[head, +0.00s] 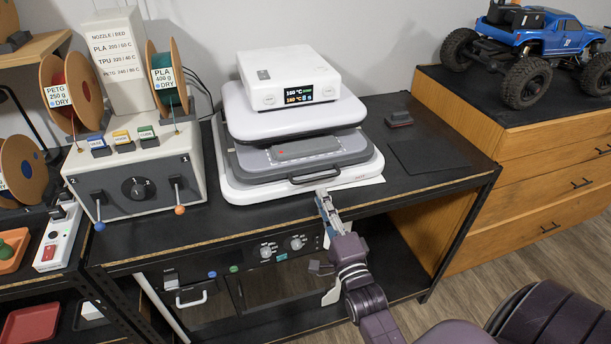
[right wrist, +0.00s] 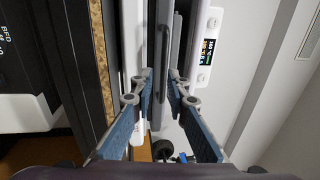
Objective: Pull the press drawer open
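The press (head: 295,118) is a white and grey machine on the black bench. Its grey drawer (head: 262,163) sits low in front, with a dark bar handle (head: 315,174) on its front edge. My right gripper (head: 322,194) is just in front of the handle, in line with it. In the right wrist view the gripper (right wrist: 162,76) is open, with its fingers apart on either side of the line of the handle (right wrist: 162,45). I cannot tell whether they touch it. A grey block with a red mark lies on the drawer. My left gripper is not in view.
A control box (head: 135,175) with levers and filament spools stands to the left. A dark mat (head: 428,155) and a small dark block (head: 399,119) lie to the right. The blue crawler (head: 530,45) stands on a wooden dresser.

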